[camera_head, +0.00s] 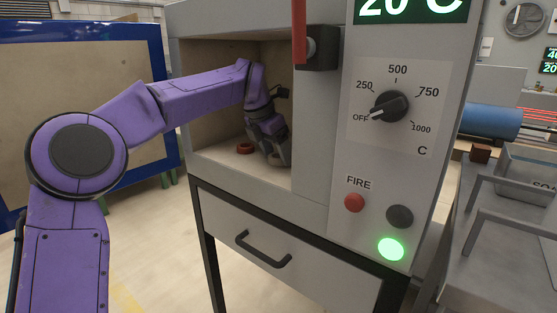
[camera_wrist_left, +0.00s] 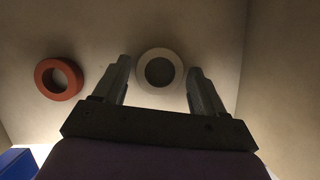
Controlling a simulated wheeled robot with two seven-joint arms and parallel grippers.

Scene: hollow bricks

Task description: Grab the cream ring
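The cream ring (camera_wrist_left: 178,58) lies flat on the chamber floor in the left wrist view, its dark centre hole showing. My left gripper (camera_wrist_left: 162,75) is open, with one finger on each side of the ring's near part; no contact is visible, and I cannot tell the height above it. In the head view my left gripper (camera_head: 274,160) reaches down inside the open furnace chamber, and the cream ring is hidden there. My right gripper is in neither view.
A red-brown ring (camera_wrist_left: 59,79) lies left of the cream ring; it also shows in the head view (camera_head: 245,148). The furnace (camera_head: 250,187) walls enclose my left gripper. A wall stands close on the right in the wrist view. A metal bench (camera_head: 470,255) stands at right.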

